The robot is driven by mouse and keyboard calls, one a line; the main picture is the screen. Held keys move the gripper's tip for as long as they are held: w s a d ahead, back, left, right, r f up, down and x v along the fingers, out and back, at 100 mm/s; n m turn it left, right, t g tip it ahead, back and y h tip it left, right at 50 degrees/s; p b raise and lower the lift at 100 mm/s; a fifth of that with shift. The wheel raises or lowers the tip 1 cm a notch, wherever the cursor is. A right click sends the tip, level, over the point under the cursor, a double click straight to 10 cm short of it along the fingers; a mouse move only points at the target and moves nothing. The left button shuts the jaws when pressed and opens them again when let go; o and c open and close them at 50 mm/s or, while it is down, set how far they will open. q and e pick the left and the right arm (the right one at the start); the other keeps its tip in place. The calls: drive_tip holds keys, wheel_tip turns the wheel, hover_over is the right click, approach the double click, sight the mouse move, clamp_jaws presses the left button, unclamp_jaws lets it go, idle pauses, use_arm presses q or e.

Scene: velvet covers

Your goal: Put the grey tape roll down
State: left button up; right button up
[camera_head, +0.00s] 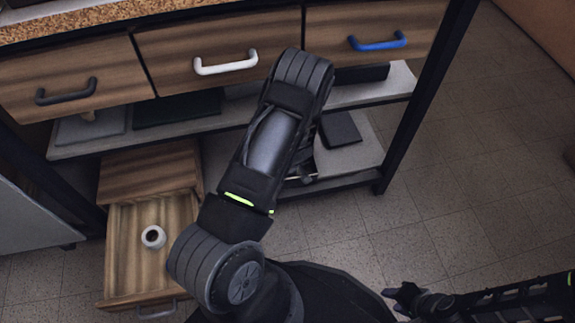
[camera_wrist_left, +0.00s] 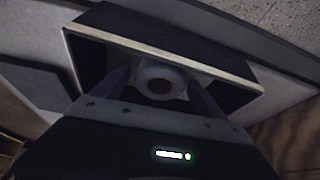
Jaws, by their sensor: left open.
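The grey tape roll (camera_wrist_left: 162,82) shows in the left wrist view, its round hole facing the camera. It sits between the two spread fingers of my left gripper (camera_wrist_left: 158,74), which is open. Behind the roll is a dark box (camera_wrist_left: 245,85) with a pale rim; the roll appears within its opening, but I cannot tell whether it rests on the bottom. In the head view my left arm hides the roll and most of this gripper. My right gripper (camera_head: 404,297) is at the lower right, over the floor and far from the shelves; its jaw opening is unclear.
A small white roll-like object (camera_head: 153,237) is in the open wooden drawer (camera_head: 122,265) at lower left. Drawers with black, white (camera_head: 225,64) and blue (camera_head: 378,42) handles are shut above grey shelves (camera_head: 365,145). A dark flat item (camera_head: 340,128) lies there. The floor at right is clear.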

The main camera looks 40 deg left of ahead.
use_arm(q)
drive_tip(key=shift+d+r+p, duration=0.15)
drive_tip(key=shift+r+p, duration=0.2)
drive_tip(key=shift+r, duration=0.3)
drive_tip(key=p+v, duration=0.4)
drive_tip(key=v, duration=0.7)
drive_tip(key=shift+p, duration=0.35)
use_arm(e)
drive_tip(key=r, duration=0.2)
drive_tip(key=s+r, duration=0.1)
drive_tip(key=r, duration=0.2)
drive_tip(key=shift+a+r, duration=0.2)
drive_tip(key=shift+r, duration=0.1)
use_arm(q)
drive_tip(key=shift+s, duration=0.15)
